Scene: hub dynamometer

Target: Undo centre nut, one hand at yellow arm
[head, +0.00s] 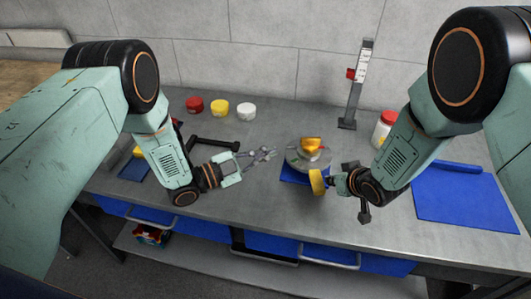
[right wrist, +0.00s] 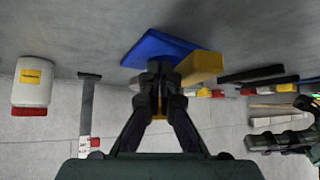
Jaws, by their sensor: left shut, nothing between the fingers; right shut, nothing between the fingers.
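A round grey hub (head: 296,160) stands on a blue mat (head: 291,176) at mid bench, with a yellow piece (head: 311,144) on top. I cannot make out the centre nut clearly. A yellow arm end (head: 317,183) stands at the hub's front; a yellow block also shows in the right wrist view (right wrist: 203,66). My right gripper (head: 332,182) is shut and empty right beside the yellow end; whether they touch is unclear. It also shows in the right wrist view (right wrist: 158,75). My left gripper (head: 268,155) is shut and empty, left of the hub and apart from it.
Red (head: 194,105), yellow (head: 219,108) and white (head: 246,111) pots stand at the back. A scale post (head: 355,90) and a red-lidded white jar (head: 382,130) are at back right. A blue mat (head: 460,200) lies right. A black frame (head: 210,143) is behind my left gripper.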

